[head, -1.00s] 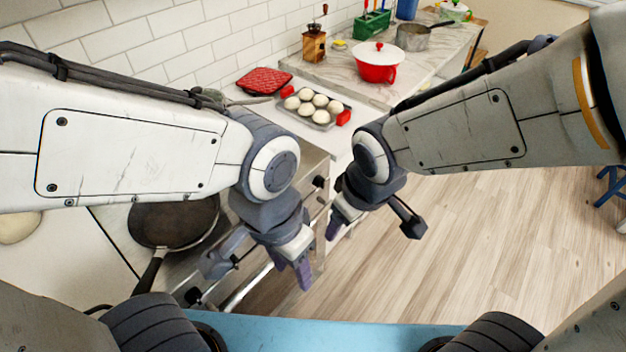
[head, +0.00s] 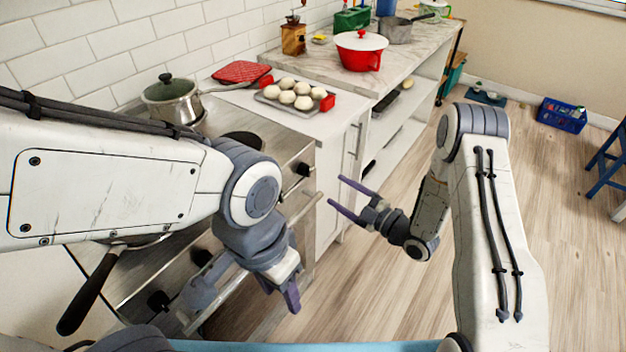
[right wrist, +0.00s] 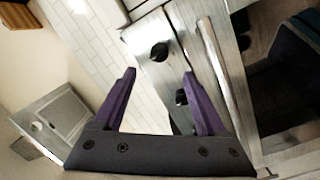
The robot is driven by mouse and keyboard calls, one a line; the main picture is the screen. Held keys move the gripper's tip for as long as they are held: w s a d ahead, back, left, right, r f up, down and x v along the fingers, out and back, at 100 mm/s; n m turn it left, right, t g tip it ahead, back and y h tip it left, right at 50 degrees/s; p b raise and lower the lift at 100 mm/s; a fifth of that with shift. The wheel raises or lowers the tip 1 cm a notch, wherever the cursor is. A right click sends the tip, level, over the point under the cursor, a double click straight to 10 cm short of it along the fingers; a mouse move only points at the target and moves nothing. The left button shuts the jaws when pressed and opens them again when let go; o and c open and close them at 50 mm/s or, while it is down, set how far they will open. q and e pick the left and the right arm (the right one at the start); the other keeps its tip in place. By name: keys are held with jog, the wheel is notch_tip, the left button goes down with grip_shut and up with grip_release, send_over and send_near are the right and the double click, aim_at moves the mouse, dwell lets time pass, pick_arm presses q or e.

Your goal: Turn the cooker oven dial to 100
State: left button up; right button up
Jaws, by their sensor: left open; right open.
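The cooker (head: 140,270) stands at the left of the head view, with black dials along its front panel. One dial (head: 304,169) is near the panel's far end; others (head: 203,258) are partly behind my left arm. Which is the oven dial, and its setting, I cannot tell. My right gripper (head: 335,192) is open and empty, to the right of the far dial and apart from it. In the right wrist view, a dial (right wrist: 159,52) shows beyond its fingertips, with another dial (right wrist: 181,97) between the fingers. My left gripper (head: 245,296) is open in front of the cooker.
A pot with a lid (head: 172,98) stands on the cooker, and a dark pan handle (head: 85,300) juts forward. A bun tray (head: 322,106) and red pot (head: 358,58) are on the counters. The oven handle (right wrist: 213,60) runs beside the dials.

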aim_at(305, 170)
jog(key=p+x, duration=0.1)
jog(key=x, duration=0.9)
jog(key=shift+a+r+p, duration=0.1)
jog(key=shift+a+p, duration=0.05)
jog(key=shift+p, duration=0.25)
grip_shut()
